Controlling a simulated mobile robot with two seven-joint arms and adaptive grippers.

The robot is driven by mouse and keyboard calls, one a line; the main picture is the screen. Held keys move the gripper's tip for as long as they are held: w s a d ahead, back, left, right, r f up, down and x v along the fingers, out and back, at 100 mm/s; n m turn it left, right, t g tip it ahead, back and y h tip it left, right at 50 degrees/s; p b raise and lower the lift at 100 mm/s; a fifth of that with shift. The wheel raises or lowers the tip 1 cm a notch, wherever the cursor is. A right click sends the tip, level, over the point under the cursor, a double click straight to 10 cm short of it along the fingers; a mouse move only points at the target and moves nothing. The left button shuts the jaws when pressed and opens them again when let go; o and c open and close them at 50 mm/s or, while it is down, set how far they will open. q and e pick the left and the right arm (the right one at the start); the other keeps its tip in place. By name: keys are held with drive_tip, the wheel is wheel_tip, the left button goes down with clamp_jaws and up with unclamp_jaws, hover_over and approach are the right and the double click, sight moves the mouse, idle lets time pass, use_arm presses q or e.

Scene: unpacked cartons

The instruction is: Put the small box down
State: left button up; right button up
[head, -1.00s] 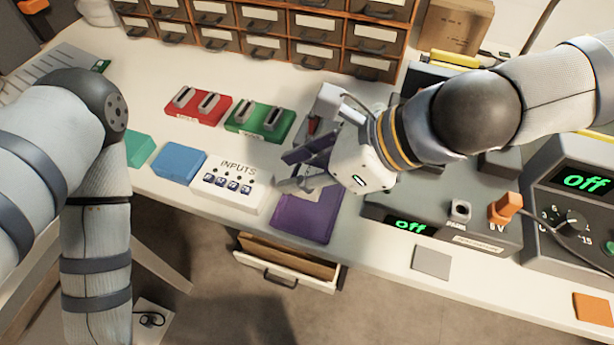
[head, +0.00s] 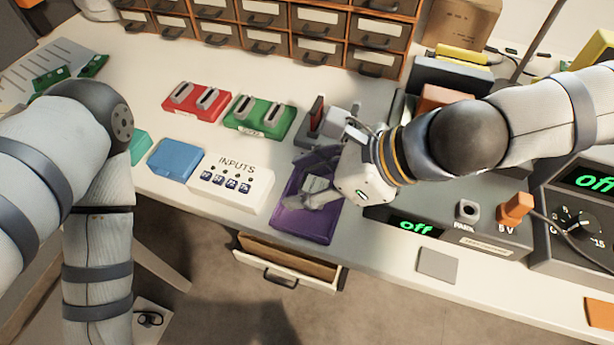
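My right gripper (head: 312,182) points left and down over the purple tray (head: 298,228) near the front edge of the bench. Its two dark fingers are on either side of a small pale box (head: 315,184) and appear shut on it. The box is low over the tray; whether it touches the surface is hard to see, and the fingers hide part of it. My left arm hangs at the left, and its gripper is out of view.
A white INPUTS box (head: 232,184) and a blue block (head: 176,160) stand left of the tray. Red (head: 197,102) and green (head: 259,118) holders are behind. A grey instrument (head: 450,222) stands close on the right. An open drawer (head: 287,268) juts out below the bench.

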drive_tip(key=shift+r, duration=0.1)
use_arm(q)
drive_tip(key=w+r+t+p, duration=0.2)
drive_tip(key=w+r+p, duration=0.2)
drive_tip(key=w+r, duration=0.1)
drive_tip(key=shift+w+r+p, duration=0.3)
drive_tip(key=shift+w+r, duration=0.1)
use_arm(e)
drive_tip(key=v, duration=1.2)
